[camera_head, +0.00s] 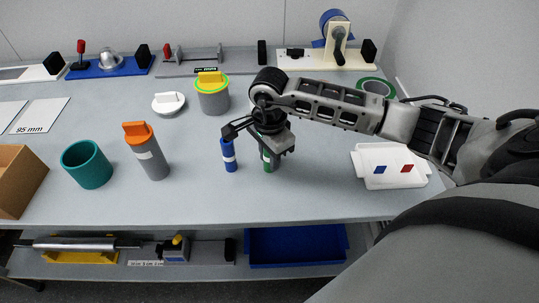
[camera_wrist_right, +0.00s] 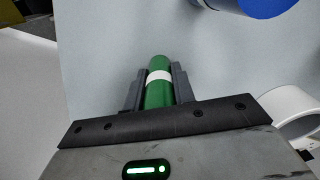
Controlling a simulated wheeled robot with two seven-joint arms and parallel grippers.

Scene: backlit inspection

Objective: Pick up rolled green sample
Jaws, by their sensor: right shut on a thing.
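The rolled green sample (camera_head: 267,160) is a green cylinder with a white band, upright on the table in the head view, its upper part hidden by my right gripper (camera_head: 267,143). In the right wrist view the green sample (camera_wrist_right: 158,92) lies between the two dark fingers of my right gripper (camera_wrist_right: 158,85), which is shut on it. I cannot tell whether its bottom touches the table. My left gripper does not show in either view.
A blue cylinder (camera_head: 228,155) stands just left of the green sample. Further left are an orange-topped grey container (camera_head: 152,160) and a teal cup (camera_head: 87,164). A white tray (camera_head: 390,181) with blue and red squares lies right. The table front is clear.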

